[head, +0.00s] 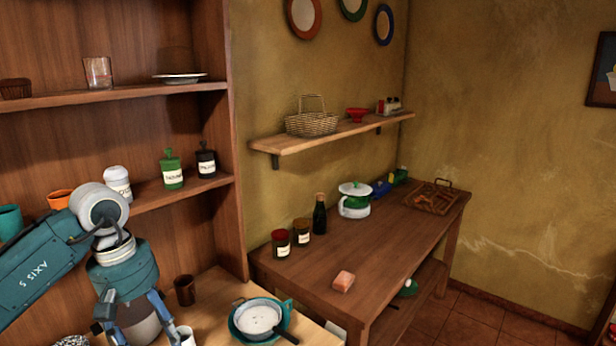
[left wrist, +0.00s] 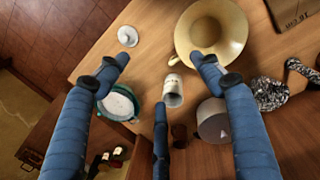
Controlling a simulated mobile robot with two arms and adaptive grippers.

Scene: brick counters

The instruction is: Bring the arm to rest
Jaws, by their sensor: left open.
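My left gripper (head: 142,322) hangs over the light wood counter at the lower left of the head view, pointing down. In the left wrist view its blue fingers (left wrist: 158,68) are spread wide and hold nothing. A white mug (left wrist: 174,90) shows between the fingertips, apparently below them on the counter; part of it also shows in the head view (head: 187,336). My right gripper is in neither view.
Near the gripper are a brown cup (head: 184,290), a teal-rimmed pan (head: 258,317), a yellow bowl (left wrist: 212,12) and a grey-white pot (left wrist: 212,122). A shelf unit (head: 150,98) stands behind the arm.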

